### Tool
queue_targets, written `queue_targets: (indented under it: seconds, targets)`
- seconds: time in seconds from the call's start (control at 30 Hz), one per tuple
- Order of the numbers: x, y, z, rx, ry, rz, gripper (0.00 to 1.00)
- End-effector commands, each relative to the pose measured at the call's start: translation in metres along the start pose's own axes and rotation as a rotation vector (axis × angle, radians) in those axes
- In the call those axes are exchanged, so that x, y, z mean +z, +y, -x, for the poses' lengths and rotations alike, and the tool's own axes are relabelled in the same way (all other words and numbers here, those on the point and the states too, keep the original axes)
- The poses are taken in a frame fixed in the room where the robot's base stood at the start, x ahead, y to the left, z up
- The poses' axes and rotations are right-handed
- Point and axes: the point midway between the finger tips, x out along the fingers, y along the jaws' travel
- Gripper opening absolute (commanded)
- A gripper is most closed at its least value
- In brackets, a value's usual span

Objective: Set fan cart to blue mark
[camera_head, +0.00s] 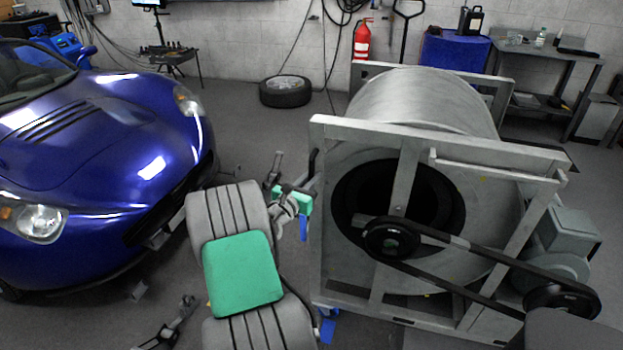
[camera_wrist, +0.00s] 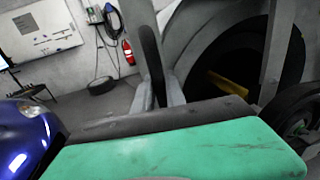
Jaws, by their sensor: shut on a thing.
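The fan cart is a large grey drum in a metal frame (camera_head: 470,153), with a dark round opening and a belt drive facing me. In the head view my gripper (camera_head: 308,180) is at the frame's near left post, partly hidden by my green-padded arm. In the wrist view its two pale fingers (camera_wrist: 159,92) are closed around a dark upright handle bar (camera_wrist: 149,52) beside the frame. A blue patch (camera_head: 327,331) shows on the floor by the frame's lower left corner, partly hidden. I cannot tell whether it is the whole mark.
A blue car (camera_head: 95,150) stands close on the left of my arm. A loose wheel (camera_head: 285,91) lies by the back wall, near a red fire extinguisher (camera_head: 362,42). A metal bench (camera_head: 560,55) and blue drum stand behind right. Floor is open between car and cart at the back.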

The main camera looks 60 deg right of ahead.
Motion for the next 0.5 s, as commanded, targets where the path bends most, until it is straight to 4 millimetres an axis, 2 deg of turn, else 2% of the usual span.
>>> queue_targets:
  seconds: [0.17,0.4,0.5]
  targets:
    - [0.001,-0.004,-0.001,-0.002,0.001,0.002,0.0]
    - [0.001,-0.025,-0.006,-0.015,0.002,0.005,0.0]
    - [-0.001,-0.029,-0.007,-0.022,0.002,0.006,0.0]
